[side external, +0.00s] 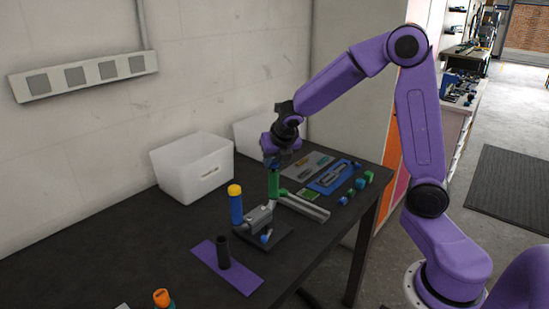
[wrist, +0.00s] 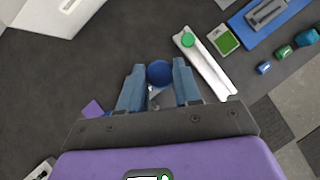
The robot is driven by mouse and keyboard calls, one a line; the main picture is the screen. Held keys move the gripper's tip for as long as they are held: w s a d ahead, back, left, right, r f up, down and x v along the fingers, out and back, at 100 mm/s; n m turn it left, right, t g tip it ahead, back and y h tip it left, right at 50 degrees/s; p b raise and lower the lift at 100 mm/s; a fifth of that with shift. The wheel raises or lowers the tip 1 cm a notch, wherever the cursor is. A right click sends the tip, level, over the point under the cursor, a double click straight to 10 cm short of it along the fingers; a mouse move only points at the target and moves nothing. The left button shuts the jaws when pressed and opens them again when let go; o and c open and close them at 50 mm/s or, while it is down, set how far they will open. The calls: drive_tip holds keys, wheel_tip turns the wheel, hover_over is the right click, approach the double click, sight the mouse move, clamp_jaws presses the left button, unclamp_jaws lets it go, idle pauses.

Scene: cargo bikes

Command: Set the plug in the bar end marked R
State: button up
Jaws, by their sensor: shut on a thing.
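My gripper (wrist: 158,86) is shut on a round dark blue plug (wrist: 158,73), which shows between its fingertips in the wrist view. In the side view my gripper (side external: 271,163) is directly over the upright green bar end (side external: 274,185). The plug's lower part is hidden, so I cannot tell whether it is in the bar end or just above it. The other bar end, blue and upright (side external: 236,210), stands to the left with a yellow plug (side external: 235,190) on top. A grey clamp (side external: 260,216) is between them. I cannot read an R mark on either end.
A silver channel (wrist: 210,68) holds a green disc (wrist: 188,40), beside a small green-screened device (wrist: 226,39). A blue tray (side external: 331,176) and several coloured pieces are to the right. White bins (side external: 192,168) stand behind. A black cylinder (side external: 223,252) stands on a purple mat (side external: 243,277).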

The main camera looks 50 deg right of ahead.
drive_tip(key=shift+f, duration=0.45)
idle(0.6)
drive_tip(key=o, duration=1.1)
drive_tip(key=v, duration=1.8)
drive_tip(key=s+a+f+m+g+y, duration=0.1)
drive_tip(key=s+f+m, duration=0.3)
drive_tip(key=s, duration=0.4)
drive_tip(key=s+a+f+m+g+y, duration=0.1)
drive_tip(key=s+a+f+m+g, duration=0.1)
drive_tip(key=s+a+f+m, duration=0.2)
drive_tip(key=s+a+f+m+g+y, duration=0.1)
drive_tip(key=s+a+f+m+g, duration=0.1)
drive_tip(key=s+f+m, duration=0.4)
drive_tip(key=shift+s+a+m+g+y, duration=0.15)
drive_tip(key=shift+s+m, duration=0.7)
drive_tip(key=shift+s, duration=0.75)
drive_tip(key=shift+s+a+m+g+y, duration=0.15)
drive_tip(key=shift+s+m, duration=0.7)
drive_tip(key=shift+s, duration=0.75)
